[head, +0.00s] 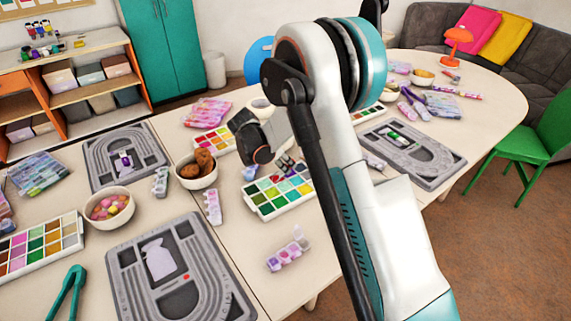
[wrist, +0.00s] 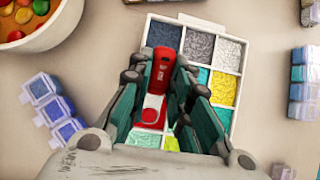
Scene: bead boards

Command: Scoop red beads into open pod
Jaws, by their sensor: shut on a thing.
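My gripper (wrist: 157,85) is closed on a small red tool (wrist: 162,64) with a pale patch, likely the scoop. It is over a white bead tray (wrist: 180,19) with dark blue, grey, white, teal, yellow and green compartments. In the head view, a tray (head: 247,207) with green and red compartments lies below my wrist, and my arm hides the fingertips. A pink and purple pod strip (head: 285,258) with a raised lid at its far end lies nearer on the table.
A blue pod strip (wrist: 52,108) and a bowl of coloured pieces (wrist: 62,33) lie left of the tray in the wrist view; more pods (wrist: 300,90) lie right. Grey bead boards (head: 215,270) and a bowl of brown pieces (head: 197,182) crowd the table in the head view.

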